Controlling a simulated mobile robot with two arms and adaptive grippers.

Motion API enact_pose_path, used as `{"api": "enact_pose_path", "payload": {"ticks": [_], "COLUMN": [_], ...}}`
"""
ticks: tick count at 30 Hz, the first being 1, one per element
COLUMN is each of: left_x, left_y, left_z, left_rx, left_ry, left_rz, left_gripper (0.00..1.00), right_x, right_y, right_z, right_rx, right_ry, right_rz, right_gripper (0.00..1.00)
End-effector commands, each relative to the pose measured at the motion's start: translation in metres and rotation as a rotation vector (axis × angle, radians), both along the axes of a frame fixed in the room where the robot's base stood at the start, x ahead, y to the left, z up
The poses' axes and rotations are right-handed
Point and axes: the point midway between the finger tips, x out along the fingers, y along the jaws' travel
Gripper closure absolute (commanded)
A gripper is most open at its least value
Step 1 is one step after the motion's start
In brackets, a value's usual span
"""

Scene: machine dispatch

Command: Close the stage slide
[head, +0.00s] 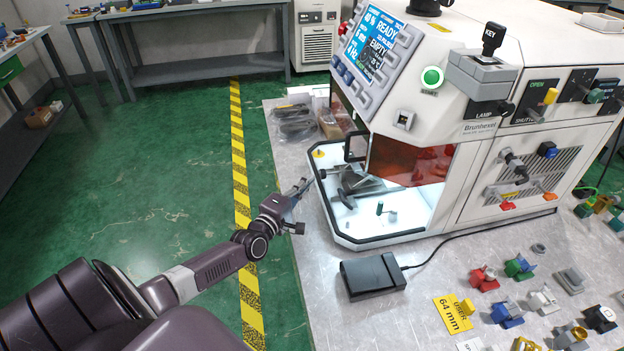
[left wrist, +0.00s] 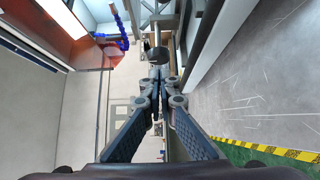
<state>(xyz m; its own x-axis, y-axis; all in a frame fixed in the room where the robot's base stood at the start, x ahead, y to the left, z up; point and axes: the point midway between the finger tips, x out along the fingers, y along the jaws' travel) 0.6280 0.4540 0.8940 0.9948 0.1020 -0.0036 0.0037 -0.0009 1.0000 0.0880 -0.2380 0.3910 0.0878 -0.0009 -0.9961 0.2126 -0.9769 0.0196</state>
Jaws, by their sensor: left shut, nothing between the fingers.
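The white machine (head: 470,140) stands on the table. Its lit work bay (head: 390,226), edged in black, is at the lower front left, below an orange-red window (head: 405,165). A grey metal stage (head: 368,188) with dark fittings is inside it; I cannot tell exactly how far the slide is out. My left gripper (head: 304,185) is just left of the bay's edge, shut and empty. In the left wrist view its fingertips (left wrist: 160,76) meet, with a dark round knob (left wrist: 158,53) just beyond them; contact is unclear. My right gripper is not in view.
A black box (head: 372,276) with a cable lies in front of the machine. Several coloured parts (head: 508,310) and a yellow 64 mm card (head: 453,314) are at the lower right. Coiled cables (head: 293,120) lie behind the bay.

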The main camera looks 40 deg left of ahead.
Motion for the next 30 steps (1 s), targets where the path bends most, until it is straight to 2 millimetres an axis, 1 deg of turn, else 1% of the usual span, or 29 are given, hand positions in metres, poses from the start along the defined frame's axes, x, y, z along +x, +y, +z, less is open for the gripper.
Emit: {"api": "enact_pose_path", "payload": {"ticks": [1, 6, 17, 20, 24, 27, 30], "left_x": [0.005, 0.012, 0.013, 0.022, 0.039, 0.045, 0.046], "left_y": [-0.003, -0.009, -0.011, -0.018, -0.033, -0.038, -0.039], "left_z": [0.003, 0.001, 0.000, -0.001, 0.000, 0.000, 0.001], "left_rx": [-0.002, 0.001, 0.000, -0.004, -0.005, -0.001, 0.000], "left_ry": [-0.002, -0.001, -0.001, -0.002, -0.003, -0.002, -0.002], "left_rz": [0.002, 0.001, 0.001, 0.002, 0.002, 0.001, 0.000], "left_gripper": [1.00, 1.00, 1.00, 1.00, 1.00, 1.00, 1.00], "right_x": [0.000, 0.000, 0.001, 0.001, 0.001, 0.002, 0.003], "right_y": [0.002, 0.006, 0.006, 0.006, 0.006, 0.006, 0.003], "right_z": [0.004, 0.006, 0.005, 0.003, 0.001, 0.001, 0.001], "right_rx": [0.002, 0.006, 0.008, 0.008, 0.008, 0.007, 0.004], "right_ry": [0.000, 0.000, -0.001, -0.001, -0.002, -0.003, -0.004], "right_rz": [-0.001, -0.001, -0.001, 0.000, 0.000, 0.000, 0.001], "right_gripper": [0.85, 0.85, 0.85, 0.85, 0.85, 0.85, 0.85]}}
